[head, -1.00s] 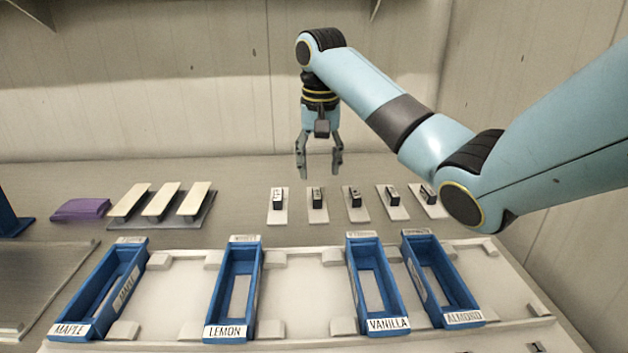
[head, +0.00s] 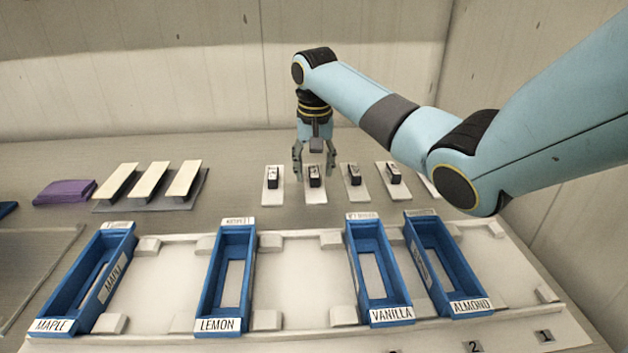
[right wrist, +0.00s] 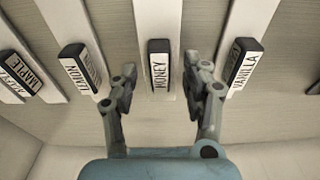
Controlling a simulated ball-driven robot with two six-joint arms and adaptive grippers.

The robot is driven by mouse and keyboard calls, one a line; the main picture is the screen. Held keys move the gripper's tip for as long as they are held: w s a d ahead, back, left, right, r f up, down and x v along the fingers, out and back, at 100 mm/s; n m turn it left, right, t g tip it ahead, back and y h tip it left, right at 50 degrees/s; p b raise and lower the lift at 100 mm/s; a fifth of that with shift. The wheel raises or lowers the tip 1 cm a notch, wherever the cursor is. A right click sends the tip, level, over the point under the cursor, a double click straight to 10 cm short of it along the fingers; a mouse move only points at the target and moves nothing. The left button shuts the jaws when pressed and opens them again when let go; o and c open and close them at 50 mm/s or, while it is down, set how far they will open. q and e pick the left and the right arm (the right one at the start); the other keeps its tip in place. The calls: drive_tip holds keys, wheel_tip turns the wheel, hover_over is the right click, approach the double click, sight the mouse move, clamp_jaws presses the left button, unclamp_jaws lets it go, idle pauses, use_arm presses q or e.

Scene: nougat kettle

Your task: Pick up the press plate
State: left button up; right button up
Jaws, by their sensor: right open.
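Several press plates stand in a row on the far bench, each a pale flat plate with a dark labelled grip block. In the head view my right gripper (head: 314,168) points down, open, at the second plate from the left (head: 315,195). In the right wrist view the block labelled HONEY (right wrist: 159,66) sits centred between the open fingers (right wrist: 160,92), with a gap on both sides. My left gripper is not in view.
Blue moulds labelled MAPLE (head: 124,243), LEMON (head: 250,265), VANILLA (head: 357,270) and ALMOND (head: 462,270) stand on a pale tray (head: 300,290) in front. A rack with pale-topped pieces (head: 150,180) and a folded purple cloth (head: 64,192) lie at left. Neighbouring plates stand close beside the gripper.

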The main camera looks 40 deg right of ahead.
drive_tip(key=shift+w+f, duration=0.1)
drive_tip(key=shift+f, duration=0.3)
clamp_jaws()
